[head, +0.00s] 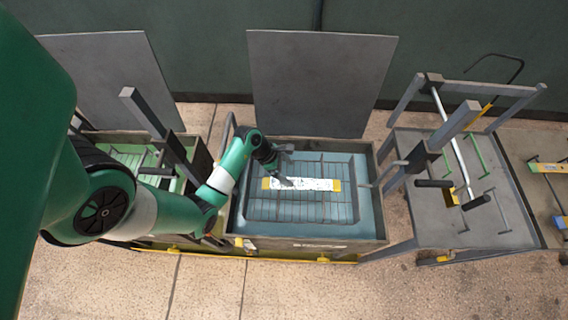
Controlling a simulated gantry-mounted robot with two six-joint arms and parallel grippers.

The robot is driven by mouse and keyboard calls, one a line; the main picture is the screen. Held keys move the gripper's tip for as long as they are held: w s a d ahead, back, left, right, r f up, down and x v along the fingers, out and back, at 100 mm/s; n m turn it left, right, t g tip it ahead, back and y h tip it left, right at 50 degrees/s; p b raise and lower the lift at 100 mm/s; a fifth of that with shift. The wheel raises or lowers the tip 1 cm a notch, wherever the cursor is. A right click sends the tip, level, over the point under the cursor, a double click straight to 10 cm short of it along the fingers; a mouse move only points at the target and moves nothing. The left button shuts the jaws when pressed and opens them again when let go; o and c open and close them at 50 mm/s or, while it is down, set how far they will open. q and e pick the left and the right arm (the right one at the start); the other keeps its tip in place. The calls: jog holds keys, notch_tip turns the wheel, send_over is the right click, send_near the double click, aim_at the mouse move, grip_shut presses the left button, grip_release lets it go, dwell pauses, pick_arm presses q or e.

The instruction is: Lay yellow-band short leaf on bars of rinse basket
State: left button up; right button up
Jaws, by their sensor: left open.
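The yellow-band short leaf (308,184) is a pale flat strip with yellow ends. In the head view it lies level across the wire bars of the rinse basket (312,211), inside the blue-lined middle tank. My left gripper (287,168) is open just above the strip, near its left half. I cannot tell whether a fingertip touches the strip. My right gripper is not in view.
A grey panel (318,82) stands behind the middle tank. A left tank (122,157) with green inside sits beside it. At right is a grey rack table (445,200) with upright posts and black-handled bars. Another surface at far right holds yellow-ended strips (550,168).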

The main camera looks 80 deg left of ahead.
pick_arm(q)
jog(key=v, duration=0.3)
jog(key=shift+s+r, duration=0.15)
jog(key=shift+r, duration=0.1)
